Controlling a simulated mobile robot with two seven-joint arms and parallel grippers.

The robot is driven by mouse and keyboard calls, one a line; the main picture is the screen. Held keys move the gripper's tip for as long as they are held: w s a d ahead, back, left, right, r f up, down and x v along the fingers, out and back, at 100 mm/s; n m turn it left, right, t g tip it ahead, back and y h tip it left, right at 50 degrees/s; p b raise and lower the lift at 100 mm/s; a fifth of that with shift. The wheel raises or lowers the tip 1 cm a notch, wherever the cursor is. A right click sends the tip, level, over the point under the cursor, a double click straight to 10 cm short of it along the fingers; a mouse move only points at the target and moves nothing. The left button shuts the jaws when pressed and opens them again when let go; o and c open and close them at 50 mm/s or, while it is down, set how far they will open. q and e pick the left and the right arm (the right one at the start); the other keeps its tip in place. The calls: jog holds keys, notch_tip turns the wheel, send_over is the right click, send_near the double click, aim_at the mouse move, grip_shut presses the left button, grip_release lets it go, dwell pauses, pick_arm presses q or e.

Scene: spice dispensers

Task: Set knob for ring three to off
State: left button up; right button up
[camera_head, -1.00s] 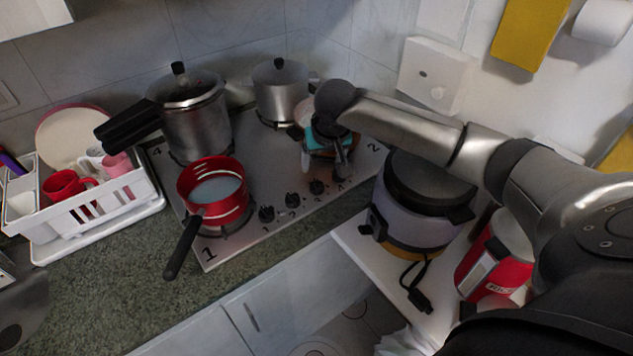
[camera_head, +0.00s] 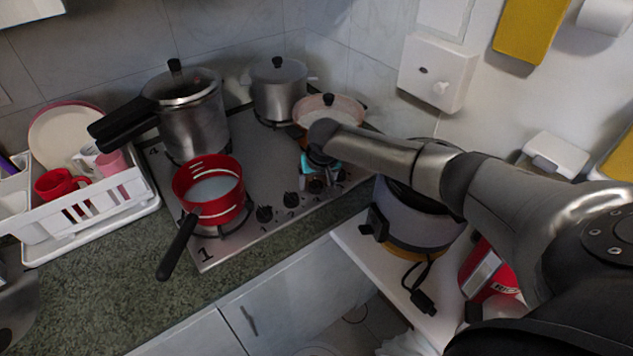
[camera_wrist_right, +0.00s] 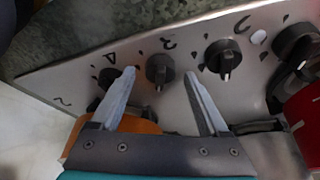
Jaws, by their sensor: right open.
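The stove (camera_head: 262,157) is a steel hob with a row of black knobs along its front edge. In the right wrist view, the knob for ring three (camera_wrist_right: 160,67) is round and black, with a pale mark on the side facing my gripper. A "3" is printed beside it. My right gripper (camera_wrist_right: 160,73) is open, its two grey fingertips on either side of this knob. I cannot tell whether they touch it. In the head view my right gripper (camera_head: 319,178) is over the knob row and partly hides the knobs there. My left gripper is not in view.
Neighbouring knobs (camera_wrist_right: 223,57) and (camera_wrist_right: 108,80) are close on both sides. A red saucepan (camera_head: 209,191), a pressure cooker (camera_head: 193,120), a steel pot (camera_head: 278,92) and a lidded pan (camera_head: 333,108) stand on the hob. A rice cooker (camera_head: 412,222) sits below my right arm.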

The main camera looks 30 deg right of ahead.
grip_shut()
dwell(0.7)
